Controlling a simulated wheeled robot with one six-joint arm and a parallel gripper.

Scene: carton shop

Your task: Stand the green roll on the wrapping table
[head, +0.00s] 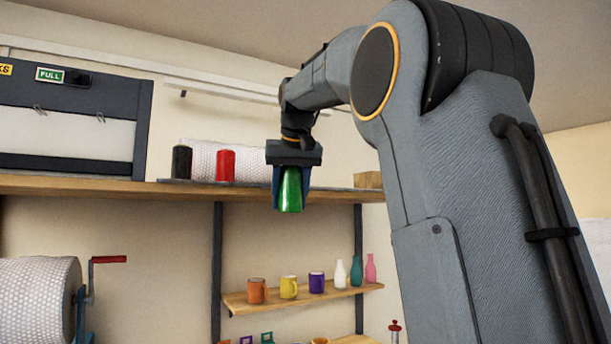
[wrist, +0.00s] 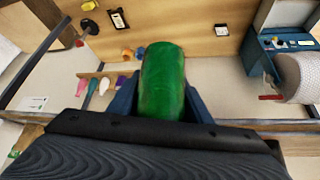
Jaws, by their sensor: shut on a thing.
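The green roll (head: 290,190) hangs upright between the fingers of my gripper (head: 291,186) in the head view, in the air in front of the upper shelf. In the wrist view the green roll (wrist: 163,82) fills the middle, with a blue finger of my gripper (wrist: 163,100) on each side of it. My gripper is shut on it.
A black roll (head: 181,162) and a red roll (head: 226,165) stand on the upper shelf (head: 110,187). A lower shelf (head: 300,298) holds mugs and bottles. A large bubble-wrap roll (head: 38,298) with a red-handled crank is at the lower left.

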